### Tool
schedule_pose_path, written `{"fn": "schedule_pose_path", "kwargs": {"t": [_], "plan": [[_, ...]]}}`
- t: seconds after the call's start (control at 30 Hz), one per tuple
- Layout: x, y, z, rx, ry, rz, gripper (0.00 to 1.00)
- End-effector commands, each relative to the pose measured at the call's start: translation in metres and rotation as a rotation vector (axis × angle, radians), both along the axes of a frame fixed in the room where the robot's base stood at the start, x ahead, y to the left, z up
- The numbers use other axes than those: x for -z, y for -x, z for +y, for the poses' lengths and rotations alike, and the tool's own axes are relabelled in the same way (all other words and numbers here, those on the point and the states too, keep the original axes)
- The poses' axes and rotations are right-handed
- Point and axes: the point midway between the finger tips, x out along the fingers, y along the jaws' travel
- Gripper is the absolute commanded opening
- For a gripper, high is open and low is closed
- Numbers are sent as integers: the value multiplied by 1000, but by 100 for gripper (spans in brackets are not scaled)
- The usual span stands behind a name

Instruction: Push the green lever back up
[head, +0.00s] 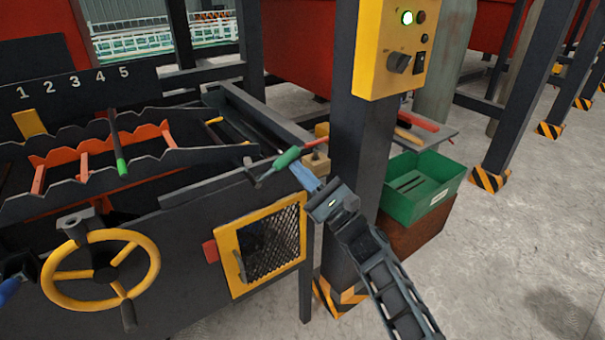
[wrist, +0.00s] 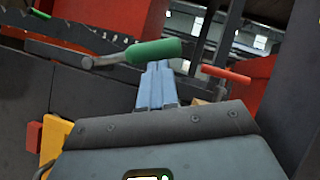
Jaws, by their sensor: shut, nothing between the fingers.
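The green lever (head: 286,158) is a thick green grip on a grey metal arm at the right end of the dark machine. In the wrist view the green grip (wrist: 153,51) lies nearly level, with its grey arm running left to a pivot. My gripper (head: 301,168) is shut and empty, its blue fingers side by side. The fingertips in the wrist view (wrist: 158,66) are just below the grip, at or very near its underside. I cannot tell whether they touch it.
A red-handled lever (head: 294,143) is just behind the green one. A dark post with a yellow control box (head: 397,45) stands close right of my gripper. Below are a yellow mesh door (head: 262,245) and a yellow handwheel (head: 100,275). A green bin (head: 420,185) sits behind the post.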

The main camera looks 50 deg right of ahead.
Motion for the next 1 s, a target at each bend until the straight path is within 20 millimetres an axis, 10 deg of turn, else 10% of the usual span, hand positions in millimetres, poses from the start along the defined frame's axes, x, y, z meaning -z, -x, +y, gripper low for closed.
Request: {"fn": "schedule_pose_path", "kwargs": {"t": [1.0], "plan": [[-38,-3,7,-1,336,91,0]]}}
